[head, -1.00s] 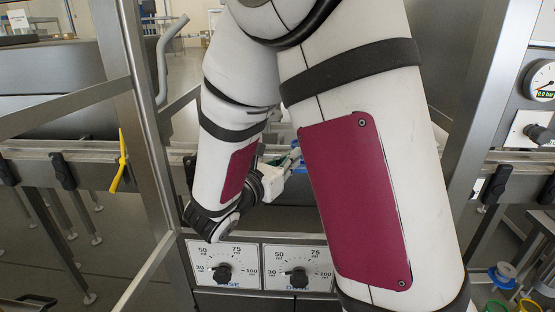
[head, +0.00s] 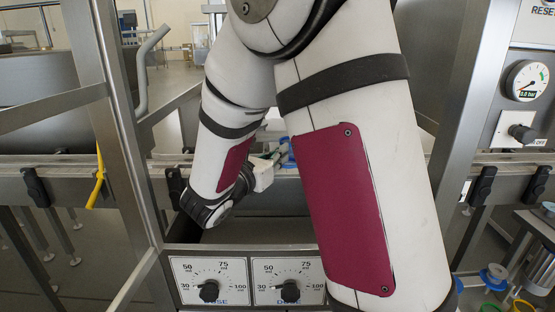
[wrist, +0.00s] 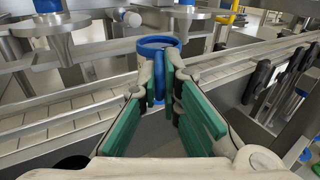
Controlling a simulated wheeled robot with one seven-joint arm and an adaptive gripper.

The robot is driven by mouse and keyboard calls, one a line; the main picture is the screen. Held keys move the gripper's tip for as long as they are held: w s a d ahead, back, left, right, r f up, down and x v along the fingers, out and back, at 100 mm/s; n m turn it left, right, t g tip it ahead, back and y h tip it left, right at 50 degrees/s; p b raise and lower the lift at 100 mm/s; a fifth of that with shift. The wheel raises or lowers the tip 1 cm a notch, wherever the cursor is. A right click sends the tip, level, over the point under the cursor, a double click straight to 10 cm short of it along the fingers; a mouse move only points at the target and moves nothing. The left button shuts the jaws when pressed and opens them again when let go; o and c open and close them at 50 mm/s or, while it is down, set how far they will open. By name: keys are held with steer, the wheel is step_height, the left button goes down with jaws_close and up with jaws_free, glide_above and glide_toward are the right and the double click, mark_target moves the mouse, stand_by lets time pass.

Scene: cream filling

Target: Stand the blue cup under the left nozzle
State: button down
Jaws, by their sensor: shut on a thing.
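My gripper (wrist: 160,92) has green-padded fingers and is shut on the blue cup (wrist: 158,42). The cup's round rim shows just beyond the fingertips in the wrist view, over the near side of the conveyor. In the head view my gripper (head: 268,168) is partly hidden behind my arm, with part of the blue cup (head: 288,160) beside it.
The conveyor (wrist: 75,118) runs across the wrist view. Metal machine parts (wrist: 60,28) stand behind it. Black rail clamps (wrist: 262,80) stand at the right. In the head view, steel frame posts (head: 125,130) flank my arm, and coloured cups (head: 495,276) are at lower right.

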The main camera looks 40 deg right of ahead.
steer(key=shift+w+d+f+b, duration=0.1)
steer(key=shift+w+d+b, duration=0.15)
steer(key=shift+w+d, duration=0.7)
steer(key=shift+w+d+f+b, duration=0.15)
steer(key=shift+w+d, duration=0.4)
steer(key=shift+w, duration=0.65)
steer(key=shift+w+d+f+b, duration=0.1)
steer(key=shift+w+d+b, duration=0.2)
steer(key=shift+w+d, duration=0.65)
steer(key=shift+w+a+f+b, duration=0.1)
steer(key=shift+a+f+b, duration=0.05)
steer(key=shift+f+b, duration=0.7)
steer(key=shift+w+a+f+b, duration=0.1)
steer(key=shift+f+b, duration=0.4)
steer(key=shift+f, duration=0.5)
steer(key=shift+w+a, duration=0.9)
steer(key=shift+a, duration=0.5)
steer(key=shift+w+a, duration=0.95)
steer(key=shift+a, duration=0.4)
steer(key=shift+w+a, duration=0.9)
steer(key=shift+a, duration=0.5)
steer(key=shift+f, duration=0.2)
steer(key=c, duration=1.7)
jaws_free()
steer(key=shift+s+a, duration=0.1)
steer(key=shift+a, duration=0.05)
